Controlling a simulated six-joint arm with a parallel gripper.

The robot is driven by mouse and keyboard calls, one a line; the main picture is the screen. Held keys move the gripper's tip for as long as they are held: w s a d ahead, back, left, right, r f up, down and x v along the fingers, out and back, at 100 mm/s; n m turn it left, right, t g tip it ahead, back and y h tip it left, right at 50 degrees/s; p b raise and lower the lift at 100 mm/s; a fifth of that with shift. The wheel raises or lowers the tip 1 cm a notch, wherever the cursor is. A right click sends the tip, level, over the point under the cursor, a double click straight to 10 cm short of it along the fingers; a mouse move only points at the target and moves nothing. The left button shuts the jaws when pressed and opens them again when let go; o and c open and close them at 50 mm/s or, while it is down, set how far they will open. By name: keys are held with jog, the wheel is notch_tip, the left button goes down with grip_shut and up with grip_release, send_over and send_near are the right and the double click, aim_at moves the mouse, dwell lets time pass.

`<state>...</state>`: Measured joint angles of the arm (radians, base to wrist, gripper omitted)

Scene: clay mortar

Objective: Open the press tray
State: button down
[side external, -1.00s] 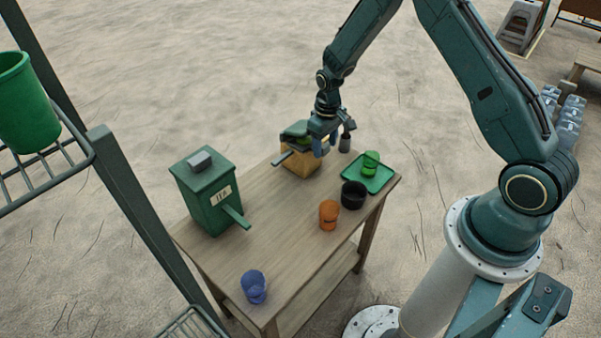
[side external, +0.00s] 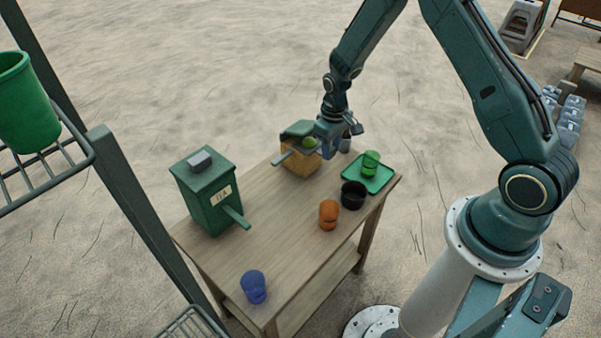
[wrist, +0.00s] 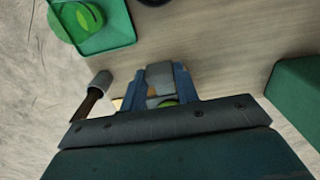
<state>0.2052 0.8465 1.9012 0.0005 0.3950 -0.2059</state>
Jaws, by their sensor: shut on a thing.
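The press (side external: 299,161) is a yellow-brown box with a dark green top (side external: 296,129), at the far end of the table. A green round thing (side external: 310,142) shows at its top, and a grey bar (side external: 283,158) sticks out on its left. My gripper (side external: 324,150) is at the right side of the press, pointing down. In the wrist view its blue fingers (wrist: 164,82) are closed around a grey part (wrist: 160,75), seemingly of the press tray. A bit of green (wrist: 168,103) shows behind it. The exact contact is hidden in the side view.
A green box (side external: 207,195) with a spout stands at the left. A black bowl (side external: 353,196), an orange cup (side external: 328,214) and a green tray (side external: 379,183) with a green cup (side external: 370,163) are near my gripper. A blue cup (side external: 253,288) stands at the front. The table's middle (side external: 275,220) is clear.

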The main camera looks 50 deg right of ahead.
jog(key=s, duration=0.5)
jog(key=c, duration=1)
grip_release()
jog(key=shift+c, duration=0.2)
jog(key=shift+r, duration=0.15)
notch_tip(320, 180, up, 14)
jog(key=shift+f, duration=0.2)
